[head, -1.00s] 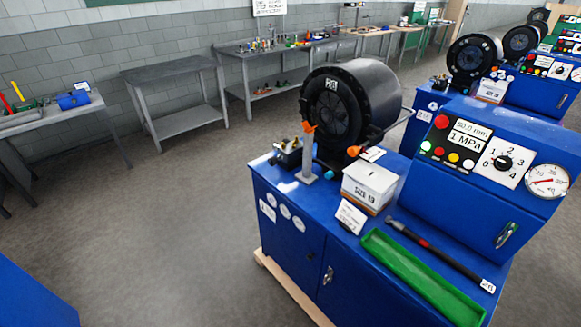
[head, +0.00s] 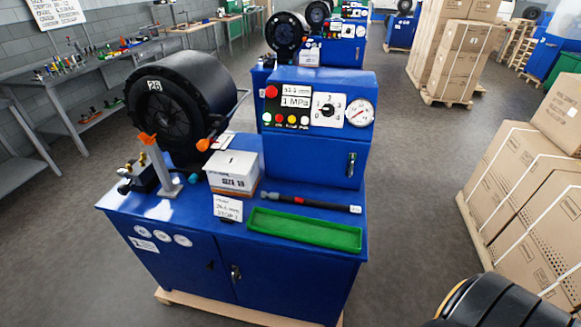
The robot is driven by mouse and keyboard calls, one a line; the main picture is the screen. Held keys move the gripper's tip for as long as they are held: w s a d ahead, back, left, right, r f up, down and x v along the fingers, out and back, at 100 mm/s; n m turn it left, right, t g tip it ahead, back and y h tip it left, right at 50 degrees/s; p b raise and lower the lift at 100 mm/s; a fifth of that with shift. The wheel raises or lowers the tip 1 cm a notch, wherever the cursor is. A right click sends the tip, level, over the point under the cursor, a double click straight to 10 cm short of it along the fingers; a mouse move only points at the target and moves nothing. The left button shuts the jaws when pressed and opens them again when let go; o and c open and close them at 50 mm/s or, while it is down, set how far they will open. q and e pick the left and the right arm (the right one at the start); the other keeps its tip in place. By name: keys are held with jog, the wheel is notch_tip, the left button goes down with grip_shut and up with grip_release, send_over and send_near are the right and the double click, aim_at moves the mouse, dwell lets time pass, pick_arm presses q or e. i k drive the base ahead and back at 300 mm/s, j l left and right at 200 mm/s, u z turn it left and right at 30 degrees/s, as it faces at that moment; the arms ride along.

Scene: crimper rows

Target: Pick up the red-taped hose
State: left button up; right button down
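The red-taped hose (head: 315,204) is a short black hose with a red band near its left part and a small white tag at its right end. It lies on the blue crimper bench (head: 345,185), just behind a long green tray (head: 305,232) and in front of the blue control cabinet (head: 312,155). It is outside the tray. Neither of my grippers shows in the head view.
A white box (head: 233,172) and a small sign card (head: 228,207) stand left of the hose. The black crimper head (head: 180,105) rises behind them. Cartons on pallets (head: 520,185) stand at right, with black rounded objects (head: 500,305) at bottom right. Grey floor lies between.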

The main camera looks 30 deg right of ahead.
aim_at(272, 195)
jog(key=z, duration=1)
